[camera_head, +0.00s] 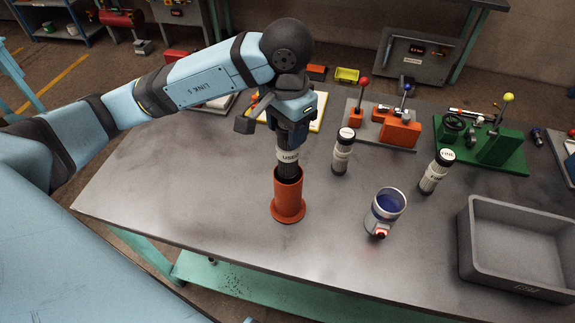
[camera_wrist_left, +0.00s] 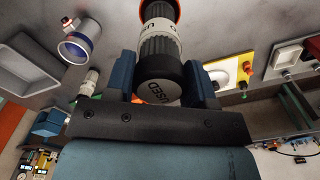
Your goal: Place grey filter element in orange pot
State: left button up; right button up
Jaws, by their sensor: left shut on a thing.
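My left gripper (camera_head: 290,138) is shut on the grey filter element (camera_head: 288,163), a dark ribbed cylinder with a white band. In the left wrist view the filter element (camera_wrist_left: 160,45) sits between the two blue fingers, its black end cap marked "USED" facing the camera. The orange pot (camera_head: 288,205) stands upright on the table directly below it. The filter's lower end is at the pot's mouth and seems to be just inside the rim; the exact depth is hidden. The pot's orange rim (camera_wrist_left: 176,9) shows around the filter's far end. My right gripper is not in view.
Two dark filters with white bands (camera_head: 343,152) (camera_head: 433,175) stand to the right. Lever fixtures on a grey plate (camera_head: 365,132) and a green plate (camera_head: 490,158) stand behind.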

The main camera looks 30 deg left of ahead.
aim_at(287, 170)
pick_arm(q)
notch_tip(287, 170, down, 11)
jog(key=shift+f+p, duration=0.2)
jog(key=shift+p, duration=0.55)
jog(key=shift+f+b, duration=0.4)
jog(key=shift+b, duration=0.3)
jog(key=shift+s+f+b, duration=0.1)
jog(key=shift+f+b, duration=0.1)
jog(key=shift+b, duration=0.1)
